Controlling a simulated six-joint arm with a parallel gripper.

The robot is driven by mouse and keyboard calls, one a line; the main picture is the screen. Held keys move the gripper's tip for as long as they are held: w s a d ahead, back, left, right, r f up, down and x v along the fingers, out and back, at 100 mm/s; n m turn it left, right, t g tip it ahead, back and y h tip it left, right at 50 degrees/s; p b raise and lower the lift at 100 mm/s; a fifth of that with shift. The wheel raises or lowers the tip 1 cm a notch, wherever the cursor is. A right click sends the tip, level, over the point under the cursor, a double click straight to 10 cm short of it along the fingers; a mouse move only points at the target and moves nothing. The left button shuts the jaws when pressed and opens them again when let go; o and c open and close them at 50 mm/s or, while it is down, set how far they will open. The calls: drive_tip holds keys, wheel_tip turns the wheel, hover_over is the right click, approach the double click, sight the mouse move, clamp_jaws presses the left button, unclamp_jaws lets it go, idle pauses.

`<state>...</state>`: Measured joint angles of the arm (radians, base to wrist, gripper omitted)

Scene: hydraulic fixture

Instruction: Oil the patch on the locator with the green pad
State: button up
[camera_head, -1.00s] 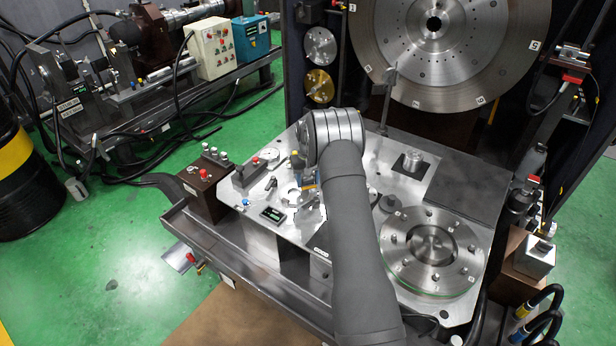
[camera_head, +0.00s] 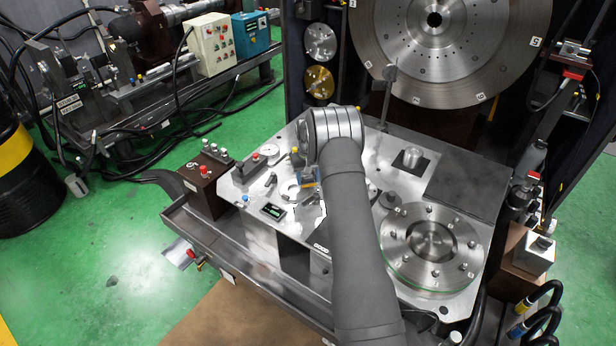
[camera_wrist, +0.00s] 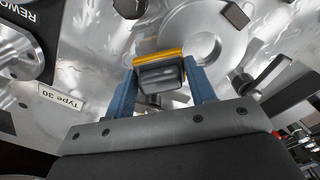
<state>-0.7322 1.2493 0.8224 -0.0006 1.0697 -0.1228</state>
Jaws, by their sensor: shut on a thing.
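My gripper (camera_wrist: 160,82) has blue fingers, shut on a small dark grey block (camera_wrist: 160,80) with a yellow-orange strip along its far edge. No green face of a pad shows; its underside is hidden. In the wrist view the block appears in front of a round shiny metal disc (camera_wrist: 200,42) on the plate; I cannot tell whether they touch. I cannot tell for sure which part is the locator, and no oil patch stands out. In the head view my gripper (camera_head: 307,178) is over the left-middle of the fixture plate, partly hidden by my arm.
A large bolted round flange (camera_head: 430,245) stands at the plate's right. A metal cylinder (camera_head: 411,157) stands behind it. A small display (camera_head: 272,211) and a brown box with a red button (camera_head: 204,180) are at left. A "Type 30" label (camera_wrist: 62,96) lies close to my gripper.

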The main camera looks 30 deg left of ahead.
sight(293, 179)
drive_tip(key=shift+f, duration=0.6)
drive_tip(key=shift+a+r, duration=0.1)
drive_tip(key=shift+a, duration=3.4)
drive_tip(key=shift+d, duration=0.1)
drive_tip(key=shift+d, duration=2.5)
drive_tip(key=shift+d+f, duration=0.2)
drive_tip(key=shift+d, duration=0.75)
drive_tip(key=shift+r, duration=0.1)
